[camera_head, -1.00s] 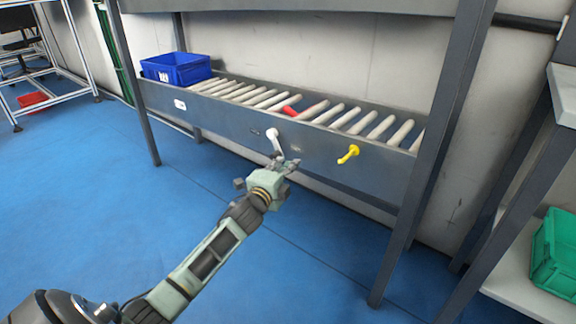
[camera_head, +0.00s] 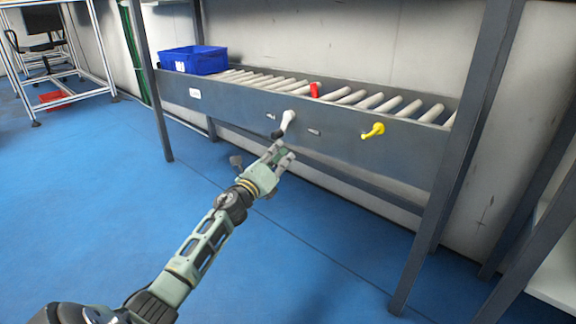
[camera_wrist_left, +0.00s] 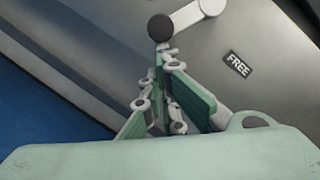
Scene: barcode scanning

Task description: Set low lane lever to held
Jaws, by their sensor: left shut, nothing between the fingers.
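The low lane lever (camera_head: 285,122) is white with a dark knob and sits on the grey front rail of the roller lane. It slants down and to the left from its pivot. In the left wrist view, the dark knob (camera_wrist_left: 160,27) is just beyond my fingertips, and a FREE label (camera_wrist_left: 238,64) is right of it. My left gripper (camera_head: 283,153) is shut and empty, just below the lever; I cannot tell whether it touches the knob. A red stop (camera_head: 314,90) stands upright among the rollers. My right gripper is not in view.
A blue bin (camera_head: 194,60) sits at the left end of the roller lane (camera_head: 345,96). A yellow lever (camera_head: 373,131) sticks out from the rail to the right. A grey rack post (camera_head: 455,165) stands further right. The blue floor before the rail is clear.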

